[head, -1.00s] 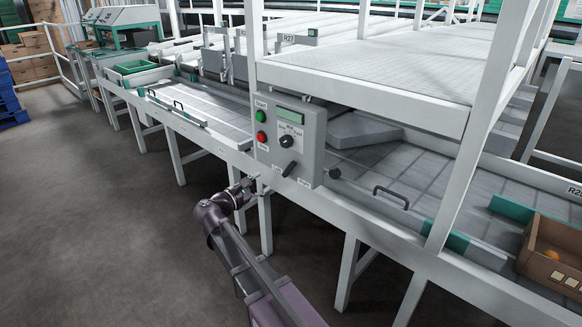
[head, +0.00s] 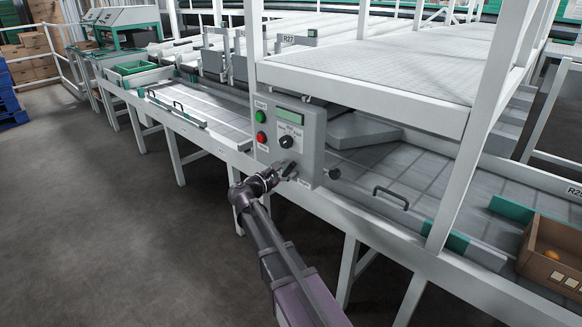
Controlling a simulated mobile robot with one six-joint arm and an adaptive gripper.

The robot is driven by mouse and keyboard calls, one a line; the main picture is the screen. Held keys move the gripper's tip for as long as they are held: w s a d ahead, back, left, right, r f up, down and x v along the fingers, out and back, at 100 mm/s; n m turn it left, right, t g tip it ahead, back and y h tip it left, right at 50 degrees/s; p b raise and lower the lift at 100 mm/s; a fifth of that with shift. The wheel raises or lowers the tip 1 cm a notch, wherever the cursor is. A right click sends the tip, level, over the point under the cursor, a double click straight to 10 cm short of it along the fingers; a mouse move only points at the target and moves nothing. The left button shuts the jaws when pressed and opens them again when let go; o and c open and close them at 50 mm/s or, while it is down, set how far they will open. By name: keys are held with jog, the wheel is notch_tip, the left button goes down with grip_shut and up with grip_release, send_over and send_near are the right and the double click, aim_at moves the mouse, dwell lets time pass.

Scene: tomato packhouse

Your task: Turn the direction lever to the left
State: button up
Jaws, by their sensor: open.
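A grey control box (head: 308,130) is mounted on the white frame post, with a green button, a red button, a small display and a round black selector knob (head: 286,142). The direction lever is the dark handle low on the box face. My gripper (head: 288,171) is at the lower part of the box, right at the lever's place, and hides most or all of the lever. The gripper is open. Whether its fingers touch the lever or stand around it is too small to tell.
A white conveyor bench (head: 350,218) runs below and behind the box. A black knob (head: 333,174) sticks out just right of the box. The floor (head: 100,230) at the left is clear.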

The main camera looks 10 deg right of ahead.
jog(key=shift+x, duration=1.3)
grip_shut()
jog(key=shift+a, duration=0.15)
